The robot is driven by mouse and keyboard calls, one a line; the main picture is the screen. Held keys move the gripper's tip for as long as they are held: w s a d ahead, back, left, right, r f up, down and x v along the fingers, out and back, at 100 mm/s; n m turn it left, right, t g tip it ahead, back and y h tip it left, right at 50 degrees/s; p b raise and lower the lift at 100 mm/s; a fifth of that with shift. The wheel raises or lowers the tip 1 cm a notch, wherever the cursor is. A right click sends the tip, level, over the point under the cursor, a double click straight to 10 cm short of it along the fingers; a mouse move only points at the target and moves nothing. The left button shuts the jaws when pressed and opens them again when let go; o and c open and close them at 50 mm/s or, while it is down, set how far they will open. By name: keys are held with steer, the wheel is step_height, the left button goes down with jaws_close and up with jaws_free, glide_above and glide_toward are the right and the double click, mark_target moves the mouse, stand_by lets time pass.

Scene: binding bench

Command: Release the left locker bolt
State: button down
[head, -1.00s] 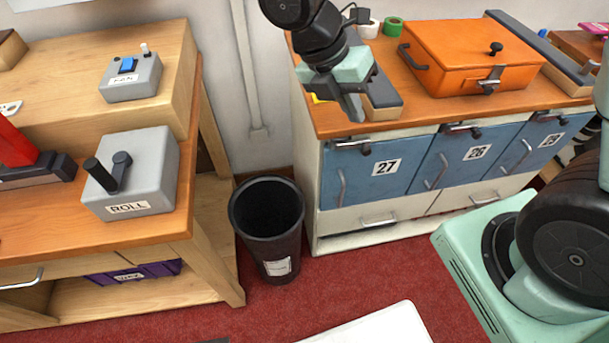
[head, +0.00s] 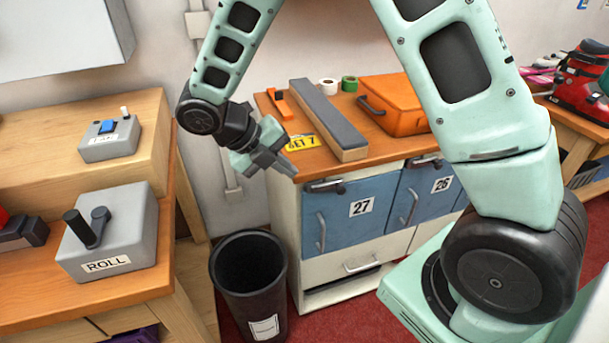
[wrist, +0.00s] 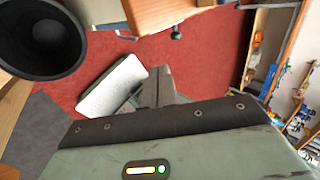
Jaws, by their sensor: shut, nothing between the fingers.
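The left locker is the blue door (head: 343,232) marked 27, under the left end of the wooden counter. Its dark bolt (head: 325,186) sits at the top edge of the door, below the counter edge. The door looks closed. My gripper (head: 292,171) is shut and empty. It appears at the counter's front left corner, up and left of the bolt and apart from it in the picture. In the wrist view my shut fingers (wrist: 158,88) point away over the floor. A small dark knob (wrist: 177,33) shows there beside the wooden edge; I cannot tell if it is the bolt.
A black bin (head: 250,280) stands left of the lockers, below my gripper. A wooden bench with the grey ROLL box (head: 108,235) is at the left. On the counter lie a long grey-topped block (head: 328,115), a yellow plate (head: 300,140) and an orange case (head: 400,105).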

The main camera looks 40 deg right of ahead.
mark_target(337, 190)
steer(key=x, duration=0.8)
steer(key=shift+s+d+f+b, duration=0.1)
steer(key=shift+d+f+b, duration=0.1)
steer(key=shift+b, duration=0.15)
steer(key=d, duration=0.2)
steer(key=s+d+f, duration=0.1)
steer(key=shift+d+f, duration=0.15)
steer(key=shift+d, duration=0.4)
steer(key=shift+s+d+p, duration=0.15)
steer(key=shift+d+p, duration=0.15)
steer(key=shift+p, duration=0.05)
steer(key=d+p, duration=0.1)
steer(key=d, duration=0.1)
steer(key=s+d+p, duration=0.1)
steer(key=shift+s+d, duration=0.1)
steer(key=shift+d, duration=0.5)
